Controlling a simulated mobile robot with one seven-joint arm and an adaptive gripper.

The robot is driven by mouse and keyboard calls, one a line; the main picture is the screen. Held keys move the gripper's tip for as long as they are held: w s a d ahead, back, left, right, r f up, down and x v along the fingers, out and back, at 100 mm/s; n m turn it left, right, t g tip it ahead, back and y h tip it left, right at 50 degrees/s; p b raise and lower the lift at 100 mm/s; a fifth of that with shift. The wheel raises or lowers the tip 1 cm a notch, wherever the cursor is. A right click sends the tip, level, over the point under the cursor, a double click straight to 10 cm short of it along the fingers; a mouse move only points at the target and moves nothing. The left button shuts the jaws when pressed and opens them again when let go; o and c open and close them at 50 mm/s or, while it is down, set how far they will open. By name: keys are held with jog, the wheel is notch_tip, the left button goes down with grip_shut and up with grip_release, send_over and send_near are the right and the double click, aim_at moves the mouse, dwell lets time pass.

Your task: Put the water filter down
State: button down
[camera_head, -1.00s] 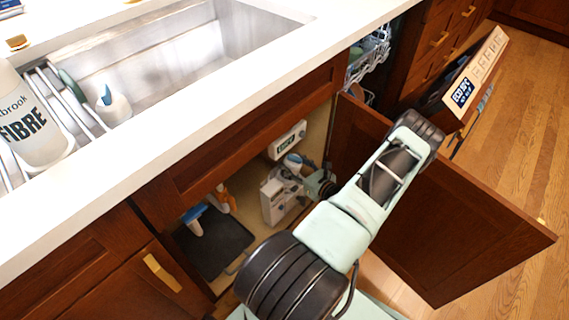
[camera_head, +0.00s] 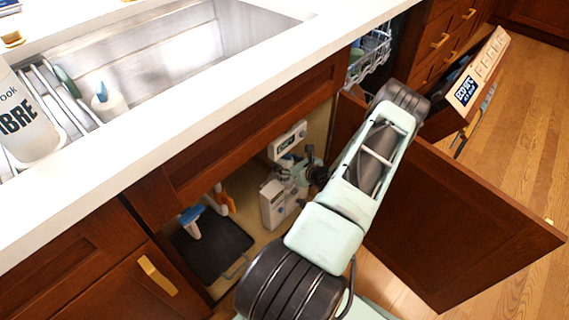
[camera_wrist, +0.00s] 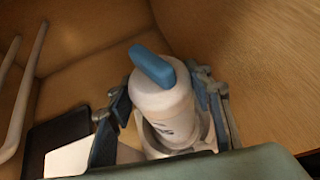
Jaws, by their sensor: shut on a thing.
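The water filter is a white cylinder with a blue top bar (camera_wrist: 165,95), seen upright but leaning in the wrist view. My gripper (camera_wrist: 160,118) is shut on it, with one finger on each side of its body. In the head view my gripper (camera_head: 308,170) is inside the open cabinet under the sink, and the filter is mostly hidden there. A white rounded rim shows around the filter's lower end. Whether the filter touches it cannot be told.
A white unit (camera_head: 272,204) stands close by in the cabinet, below a white display box (camera_head: 287,141). A black tray (camera_head: 215,250), a blue-topped bottle (camera_head: 192,224) and an orange-topped item (camera_head: 219,199) are to the left. The open cabinet door (camera_head: 455,220) is at right.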

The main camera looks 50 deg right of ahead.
jog(key=shift+r, duration=0.1)
jog(key=c, duration=1)
grip_release()
jog(key=shift+f, duration=0.2)
jog(key=shift+r, duration=0.1)
jog(key=shift+s+r, duration=0.15)
jog(key=shift+r, duration=0.1)
jog(key=p+v, duration=0.3)
jog(key=v, duration=0.8)
jog(key=shift+s+p, duration=0.25)
jog(key=shift+p, duration=0.1)
